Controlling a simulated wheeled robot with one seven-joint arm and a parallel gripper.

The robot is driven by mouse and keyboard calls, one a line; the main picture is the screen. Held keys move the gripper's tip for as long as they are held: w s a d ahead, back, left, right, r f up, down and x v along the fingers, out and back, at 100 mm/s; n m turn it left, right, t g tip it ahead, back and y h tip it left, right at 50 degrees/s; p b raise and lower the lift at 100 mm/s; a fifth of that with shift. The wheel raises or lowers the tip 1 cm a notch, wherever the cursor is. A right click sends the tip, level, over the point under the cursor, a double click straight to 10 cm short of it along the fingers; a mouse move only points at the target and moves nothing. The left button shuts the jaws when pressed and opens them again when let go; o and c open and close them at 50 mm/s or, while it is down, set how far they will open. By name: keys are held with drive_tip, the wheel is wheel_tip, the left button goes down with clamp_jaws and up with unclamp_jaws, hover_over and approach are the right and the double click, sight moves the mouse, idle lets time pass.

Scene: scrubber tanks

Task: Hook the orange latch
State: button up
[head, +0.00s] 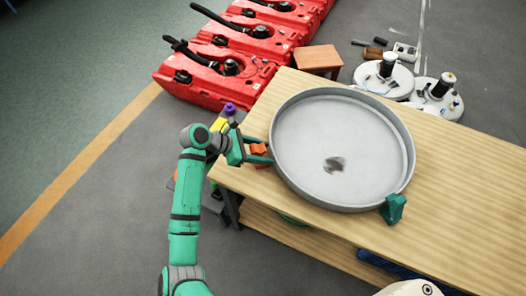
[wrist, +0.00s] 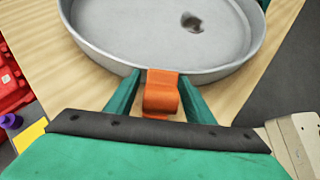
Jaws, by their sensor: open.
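The orange latch (wrist: 161,94) is a curled orange piece at the near rim of a round grey pan in the wrist view. In the head view the latch (head: 259,149) shows as a small orange patch at the pan's left side. My gripper (wrist: 159,88) is open, with one green finger on each side of the latch. Whether the fingers touch it I cannot tell. In the head view my gripper (head: 262,151) reaches in from the left over the table edge. The pan (head: 300,190) lies on the wooden table with a dark spot inside.
A teal clamp-like piece (head: 393,208) sits at the pan's lower right rim. The wooden table (head: 460,180) is clear to the right. Red tanks (head: 215,75), a small brown stool (head: 318,59) and white discs (head: 383,77) stand beyond the table.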

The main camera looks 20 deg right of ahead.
sight(251, 149)
drive_tip(key=v, duration=1)
drive_tip(key=shift+a+r, duration=0.25)
drive_tip(key=shift+a, duration=0.1)
